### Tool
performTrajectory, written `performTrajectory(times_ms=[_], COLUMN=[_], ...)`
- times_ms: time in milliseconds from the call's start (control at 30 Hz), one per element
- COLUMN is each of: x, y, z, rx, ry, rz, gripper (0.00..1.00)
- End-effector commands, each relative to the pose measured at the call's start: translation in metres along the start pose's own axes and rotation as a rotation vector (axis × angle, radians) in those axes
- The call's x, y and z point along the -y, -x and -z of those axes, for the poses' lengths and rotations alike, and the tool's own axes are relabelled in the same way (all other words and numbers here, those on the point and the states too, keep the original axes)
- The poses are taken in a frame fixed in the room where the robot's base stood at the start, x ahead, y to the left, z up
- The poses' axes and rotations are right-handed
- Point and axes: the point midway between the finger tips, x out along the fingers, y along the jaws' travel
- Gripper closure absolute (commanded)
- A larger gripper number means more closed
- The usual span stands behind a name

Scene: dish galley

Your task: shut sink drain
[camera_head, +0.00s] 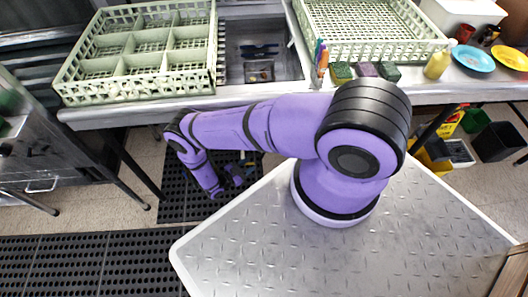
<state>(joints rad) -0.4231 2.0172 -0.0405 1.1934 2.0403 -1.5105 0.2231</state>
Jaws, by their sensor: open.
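The sink basin (286,68) is a grey metal recess in the counter, between two pale green racks. A dark blue item (259,50) and a small tray-like item (259,72) lie in it. I cannot make out the drain or its handle. My purple arm reaches left from its base and bends down below the counter's front edge. My gripper (247,162) is small and partly hidden near the arm's lower end, above the dark floor mat. It is open, below and in front of the sink; I see nothing held in it.
A compartment rack (140,50) stands left of the sink and an open rack (370,30) right. Sponges (364,70), a yellow bottle (437,65) and plates (473,58) sit on the right counter. Table legs and bins (497,141) stand below. Floor mats (80,265) lie left.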

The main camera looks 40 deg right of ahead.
Motion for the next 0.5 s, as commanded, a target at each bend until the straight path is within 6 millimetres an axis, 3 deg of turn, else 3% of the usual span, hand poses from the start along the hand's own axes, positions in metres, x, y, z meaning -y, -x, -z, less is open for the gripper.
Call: performTrajectory(times_ms=[500], x=[0.001], y=[-0.082], z=[0.000], rx=[0.003], ry=[0.001], rz=[0.000], gripper=[0.59])
